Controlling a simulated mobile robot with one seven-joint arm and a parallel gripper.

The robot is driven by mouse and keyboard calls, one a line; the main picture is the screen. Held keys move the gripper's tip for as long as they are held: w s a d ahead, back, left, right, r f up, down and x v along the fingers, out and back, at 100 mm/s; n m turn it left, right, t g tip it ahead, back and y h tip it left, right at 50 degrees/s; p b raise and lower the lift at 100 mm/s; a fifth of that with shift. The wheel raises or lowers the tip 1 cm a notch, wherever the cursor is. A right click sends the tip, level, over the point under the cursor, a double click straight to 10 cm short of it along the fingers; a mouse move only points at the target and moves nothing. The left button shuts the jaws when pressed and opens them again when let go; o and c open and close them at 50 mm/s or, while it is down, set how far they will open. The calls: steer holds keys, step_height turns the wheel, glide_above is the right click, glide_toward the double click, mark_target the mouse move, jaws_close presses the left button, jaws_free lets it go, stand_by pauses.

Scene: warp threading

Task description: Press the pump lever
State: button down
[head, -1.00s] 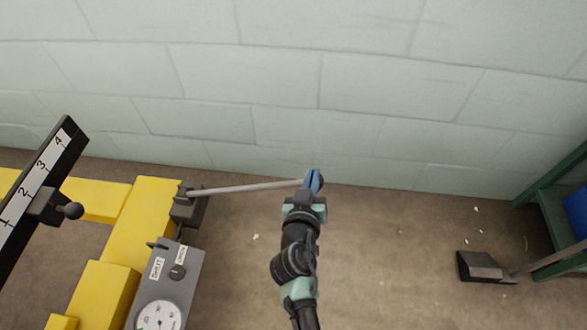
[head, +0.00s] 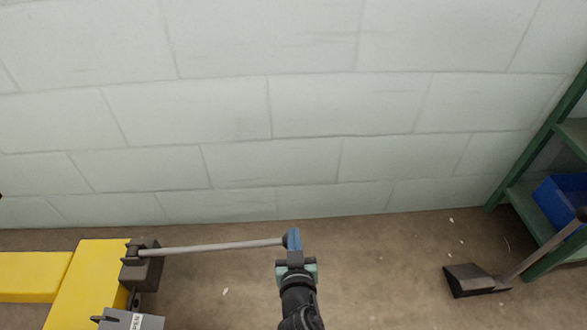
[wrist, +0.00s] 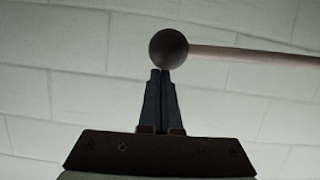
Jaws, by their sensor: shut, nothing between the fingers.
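The pump lever (head: 210,247) is a thin grey rod. In the head view it runs right from a dark pivot block (head: 143,265) on the yellow machine (head: 90,285), rising slightly toward its free end. My gripper (head: 293,235) is shut at that free end, and its blue fingers partly hide the tip. In the wrist view the lever's round dark knob (wrist: 169,48) sits just beyond the shut fingertips (wrist: 160,75). The knob is not between the fingers. I cannot tell whether they touch it.
A green shelf (head: 530,165) with a blue bin (head: 562,205) stands at the right. A dark broom or dustpan head (head: 475,281) with a handle lies near it on the floor. A pale block wall (head: 300,110) rises behind.

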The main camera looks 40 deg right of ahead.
steer(key=shift+s+f, duration=0.5)
steer(key=shift+f, duration=0.4)
steer(key=r+p, duration=0.1)
steer(key=r, duration=0.1)
steer(key=r+p, duration=0.2)
steer(key=w+r+p, duration=0.1)
steer(key=r, duration=0.1)
steer(key=shift+d, duration=0.2)
steer(key=p+v, duration=0.1)
steer(key=v, duration=0.8)
steer(key=shift+s+a+r, duration=0.2)
steer(key=shift+s, duration=0.15)
steer(key=c, duration=1.5)
jaws_free()
steer(key=shift+c, duration=0.2)
